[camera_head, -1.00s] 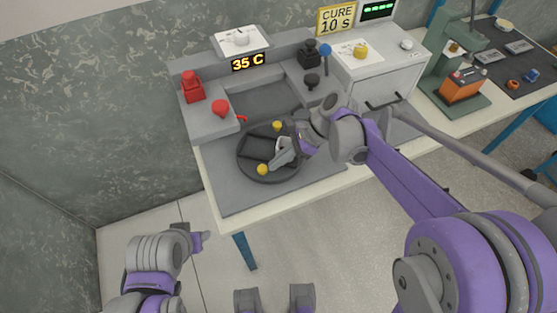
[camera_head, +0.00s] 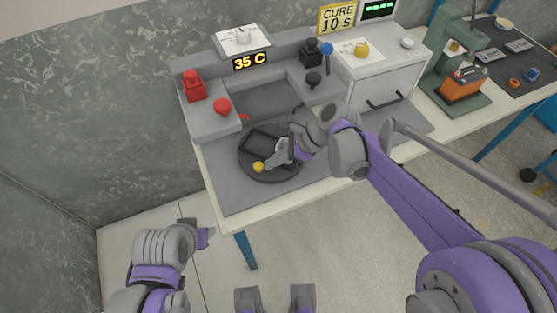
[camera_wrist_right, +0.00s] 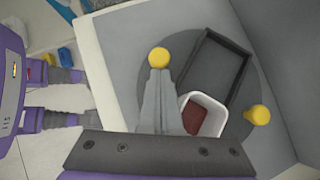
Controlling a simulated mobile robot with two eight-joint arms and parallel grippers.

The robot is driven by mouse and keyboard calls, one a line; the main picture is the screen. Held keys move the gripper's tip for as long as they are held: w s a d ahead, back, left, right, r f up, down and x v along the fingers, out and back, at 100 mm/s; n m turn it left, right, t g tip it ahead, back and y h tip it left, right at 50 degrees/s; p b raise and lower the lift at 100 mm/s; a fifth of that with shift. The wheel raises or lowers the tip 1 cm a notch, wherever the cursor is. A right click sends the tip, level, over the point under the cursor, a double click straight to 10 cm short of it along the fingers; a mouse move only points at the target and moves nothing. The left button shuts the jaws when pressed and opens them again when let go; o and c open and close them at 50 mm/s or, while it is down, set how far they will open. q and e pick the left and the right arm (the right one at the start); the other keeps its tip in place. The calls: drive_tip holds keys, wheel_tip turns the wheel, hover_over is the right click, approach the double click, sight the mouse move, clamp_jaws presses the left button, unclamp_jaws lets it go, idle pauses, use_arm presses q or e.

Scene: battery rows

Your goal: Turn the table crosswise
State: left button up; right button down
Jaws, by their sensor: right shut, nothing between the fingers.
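The table is a dark round turntable (camera_head: 246,157) on the grey bench mat. It carries a black rectangular tray (camera_wrist_right: 240,52) and two yellow knobs near its rim. The near knob (camera_head: 258,167) shows in the head view and in the right wrist view (camera_wrist_right: 158,57). The other knob (camera_wrist_right: 257,114) is hidden behind my arm in the head view.
A red knob (camera_head: 222,106) and red block (camera_head: 194,86) stand on the raised ledge behind the turntable. The mat's front left is clear.

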sight(247, 161)
drive_tip(key=shift+a+m+t, duration=0.9)
drive_tip(key=shift+m+t, duration=0.1)
drive_tip(key=shift+m, duration=0.5)
drive_tip(key=shift+w+a+m+t+h, duration=0.2)
drive_tip(key=shift+a+m+t+h, duration=0.25)
drive_tip(key=shift+m, duration=0.35)
drive_tip(key=shift+w+a+m+t+h, duration=0.25)
drive_tip(key=shift+a+m+t, duration=0.25)
drive_tip(key=shift+m, duration=0.3)
drive_tip(key=shift+w+a, duration=0.25)
drive_tip(key=shift+a, duration=0.05)
drive_tip(key=p+v, duration=0.1)
drive_tip(key=v, duration=0.9)
drive_tip(key=shift+s+d+r, duration=0.2)
drive_tip(key=shift+r, duration=0.1)
drive_tip(key=shift+p, duration=0.3)
